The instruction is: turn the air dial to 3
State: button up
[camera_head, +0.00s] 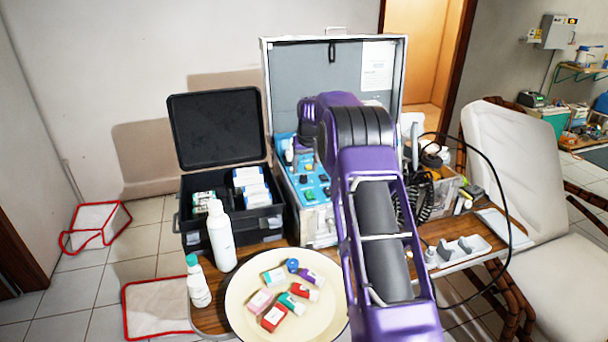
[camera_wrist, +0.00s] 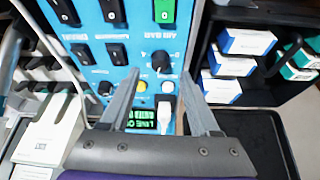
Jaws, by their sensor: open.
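The blue control panel (camera_wrist: 130,50) sits in the open metal case and shows upside down in the wrist view; it also shows in the head view (camera_head: 313,188). A round black dial (camera_wrist: 161,62) sits below a green rocker switch (camera_wrist: 165,12). Small print beside the dial is too blurred to read surely, so I cannot tell its setting. My gripper (camera_wrist: 160,76) is open and empty, its two grey fingers pointing at the panel. The dial appears between the fingertips; contact cannot be told. In the head view my purple arm hides part of the panel.
Several black rocker switches (camera_wrist: 115,52), a smaller black knob (camera_wrist: 105,88), a white plug (camera_wrist: 165,105) and a lit green display (camera_wrist: 142,118) crowd the panel. A black case (camera_head: 225,160) with boxes stands to the left in the head view. A round tray (camera_head: 245,320) lies in front.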

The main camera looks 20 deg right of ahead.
aim_at(304, 176)
jog(key=shift+x, duration=1.95)
grip_shut()
